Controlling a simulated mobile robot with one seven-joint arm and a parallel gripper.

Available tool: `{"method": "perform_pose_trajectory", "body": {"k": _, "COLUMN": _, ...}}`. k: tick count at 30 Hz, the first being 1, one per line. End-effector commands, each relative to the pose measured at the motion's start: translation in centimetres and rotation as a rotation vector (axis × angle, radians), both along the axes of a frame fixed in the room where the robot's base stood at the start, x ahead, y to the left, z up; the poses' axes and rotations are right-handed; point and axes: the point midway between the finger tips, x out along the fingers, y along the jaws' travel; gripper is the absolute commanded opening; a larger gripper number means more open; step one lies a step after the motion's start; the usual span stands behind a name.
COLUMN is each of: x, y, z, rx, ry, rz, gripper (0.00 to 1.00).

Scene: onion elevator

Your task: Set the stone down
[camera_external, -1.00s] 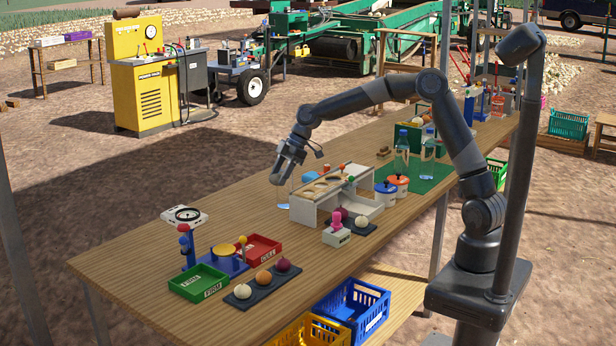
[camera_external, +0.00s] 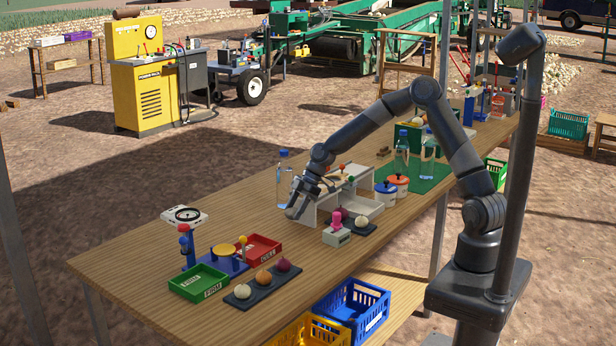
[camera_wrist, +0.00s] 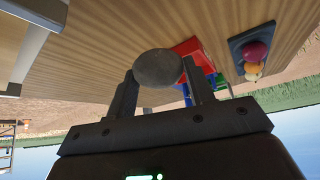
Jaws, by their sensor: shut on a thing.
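The stone (camera_wrist: 158,68) is a grey, rounded lump in the wrist view, held between the two fingertips of my gripper (camera_wrist: 160,78).
A water bottle (camera_external: 284,185) stands just behind my gripper. A pink-topped device (camera_external: 337,230) is to the right. A green tray (camera_external: 198,283), a red tray (camera_external: 262,246) and a dark onion tray (camera_external: 262,284) stand nearer the front. Bare tabletop lies left of my gripper.

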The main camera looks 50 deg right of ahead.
Motion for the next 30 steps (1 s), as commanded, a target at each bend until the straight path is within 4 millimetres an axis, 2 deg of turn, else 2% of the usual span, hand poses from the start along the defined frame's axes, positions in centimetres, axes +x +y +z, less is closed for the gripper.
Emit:
{"method": "perform_pose_trajectory", "body": {"k": 3, "x": 0.0, "y": 0.0, "z": -2.3, "rx": 0.001, "ry": 0.002, "rz": 0.001, "gripper": 0.16}}
{"method": "perform_pose_trajectory", "body": {"k": 11, "x": 0.0, "y": 0.0, "z": -4.5, "rx": 0.000, "ry": 0.000, "rz": 0.000, "gripper": 0.16}}
{"method": "perform_pose_trajectory", "body": {"k": 16, "x": 0.0, "y": 0.1, "z": -6.9, "rx": 0.001, "ry": 0.002, "rz": 0.000, "gripper": 0.16}}
{"method": "perform_pose_trajectory", "body": {"k": 28, "x": 0.0, "y": 0.0, "z": -7.7, "rx": 0.000, "ry": -0.001, "rz": -0.001, "gripper": 0.16}}
{"method": "perform_pose_trajectory", "body": {"k": 29, "x": 0.0, "y": 0.0, "z": -7.7, "rx": 0.000, "ry": -0.001, "rz": -0.001, "gripper": 0.51}}
{"method": "perform_pose_trajectory", "body": {"k": 30, "x": 0.0, "y": 0.0, "z": -7.6, "rx": 0.000, "ry": -0.001, "rz": -0.001, "gripper": 0.54}}
